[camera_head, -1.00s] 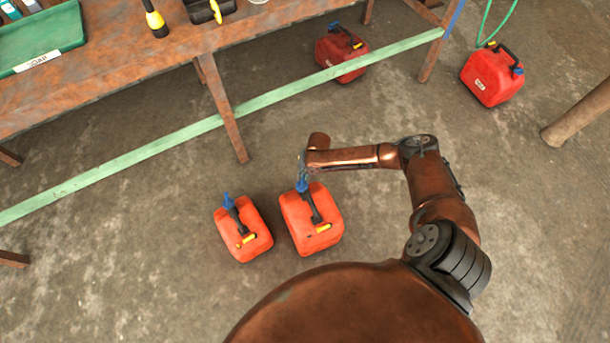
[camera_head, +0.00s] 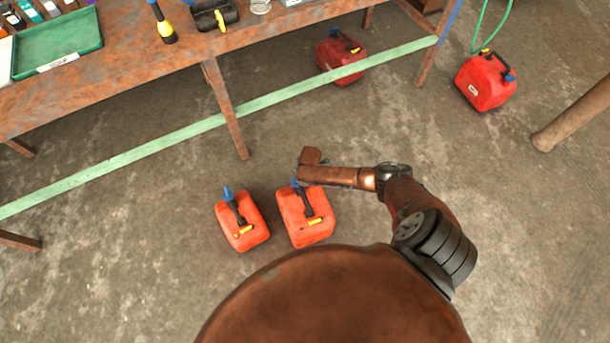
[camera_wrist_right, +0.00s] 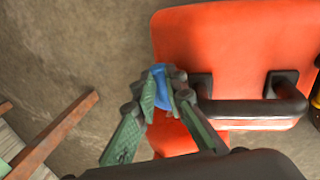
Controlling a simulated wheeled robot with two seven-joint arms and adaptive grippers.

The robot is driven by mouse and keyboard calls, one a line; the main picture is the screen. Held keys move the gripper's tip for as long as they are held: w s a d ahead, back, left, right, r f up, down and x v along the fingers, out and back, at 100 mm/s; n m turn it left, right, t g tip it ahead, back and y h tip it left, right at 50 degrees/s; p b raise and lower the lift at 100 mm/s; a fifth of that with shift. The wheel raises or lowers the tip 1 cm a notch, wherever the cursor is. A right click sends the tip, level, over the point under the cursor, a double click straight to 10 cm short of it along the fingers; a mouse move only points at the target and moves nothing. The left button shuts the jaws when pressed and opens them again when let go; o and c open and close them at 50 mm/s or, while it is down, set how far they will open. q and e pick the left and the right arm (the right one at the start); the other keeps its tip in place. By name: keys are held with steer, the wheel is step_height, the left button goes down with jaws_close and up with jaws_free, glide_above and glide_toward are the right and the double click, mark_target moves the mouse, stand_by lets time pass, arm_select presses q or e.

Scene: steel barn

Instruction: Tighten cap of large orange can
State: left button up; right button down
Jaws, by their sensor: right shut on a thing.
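The large orange can (camera_head: 307,226) stands on the floor in front of me, with a black handle and a yellow part on top. It fills much of the right wrist view (camera_wrist_right: 235,50). My right gripper (camera_wrist_right: 160,92) is shut on the can's blue cap (camera_wrist_right: 161,86), with a green finger on each side. In the head view the cap (camera_head: 294,182) shows beside my right arm's end, and the fingers are hidden there. A smaller orange can (camera_head: 242,222) with a blue spout stands just left of the large one. My left gripper is not in view.
A wooden workbench (camera_head: 130,60) with a green tray (camera_head: 57,45) stands ahead; a green rail (camera_head: 150,147) runs along its lower side. Red cans stand under the bench (camera_head: 340,57) and to its right (camera_head: 486,82). A wooden pole (camera_head: 575,115) is at right.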

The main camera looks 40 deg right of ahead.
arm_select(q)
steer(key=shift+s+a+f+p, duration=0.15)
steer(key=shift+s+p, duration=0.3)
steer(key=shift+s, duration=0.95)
arm_select(e)
steer(key=shift+s+a+m, duration=0.1)
steer(key=shift+s+m, duration=0.15)
steer(key=shift+m, duration=0.65)
steer(key=c, duration=2)
jaws_free()
steer(key=shift+o, duration=0.2)
step_height(320, 180, up, 12)
steer(key=s, duration=0.2)
steer(key=shift+a, duration=0.4)
steer(key=shift+s+f, duration=0.1)
steer(key=shift+f, duration=0.05)
